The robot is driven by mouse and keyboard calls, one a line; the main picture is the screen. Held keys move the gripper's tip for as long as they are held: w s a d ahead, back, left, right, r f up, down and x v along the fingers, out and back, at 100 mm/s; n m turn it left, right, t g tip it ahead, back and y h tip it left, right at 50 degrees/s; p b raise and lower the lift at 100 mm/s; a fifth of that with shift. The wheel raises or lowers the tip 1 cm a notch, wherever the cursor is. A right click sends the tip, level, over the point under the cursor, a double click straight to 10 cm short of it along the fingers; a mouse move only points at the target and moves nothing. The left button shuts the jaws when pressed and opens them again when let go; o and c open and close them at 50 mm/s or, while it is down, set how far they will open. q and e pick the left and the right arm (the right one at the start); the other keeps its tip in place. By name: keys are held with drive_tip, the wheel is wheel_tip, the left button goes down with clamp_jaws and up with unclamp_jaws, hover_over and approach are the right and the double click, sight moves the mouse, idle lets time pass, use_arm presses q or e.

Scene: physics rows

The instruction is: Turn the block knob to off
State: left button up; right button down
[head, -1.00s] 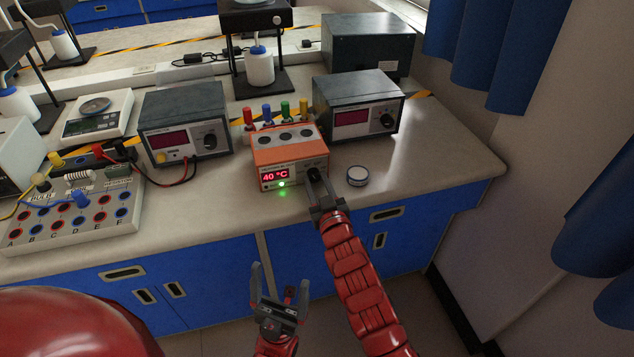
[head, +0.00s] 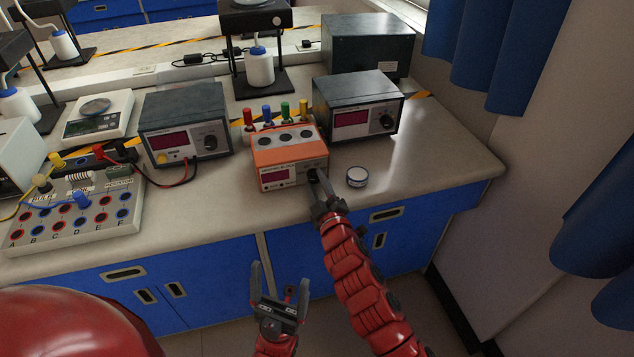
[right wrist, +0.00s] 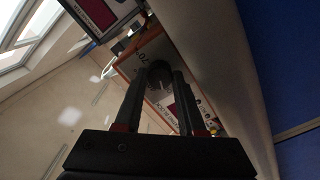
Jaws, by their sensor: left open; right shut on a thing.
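The orange and white heating block (head: 288,155) stands on the bench. Its display (head: 275,175) is dark and no green light shows. Its black knob (head: 314,174) is at the lower right of the front face, partly hidden by my right gripper (head: 319,182). In the right wrist view the knob (right wrist: 160,72) sits between the fingertips of my right gripper (right wrist: 160,85), which is shut on it. My left gripper (head: 279,287) is open and empty, low in front of the blue cupboards and apart from the block.
The bench front right is clear.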

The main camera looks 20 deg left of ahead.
drive_tip(key=shift+n, duration=0.6)
drive_tip(key=c, duration=0.5)
unclamp_jaws()
drive_tip(key=shift+f, duration=0.1)
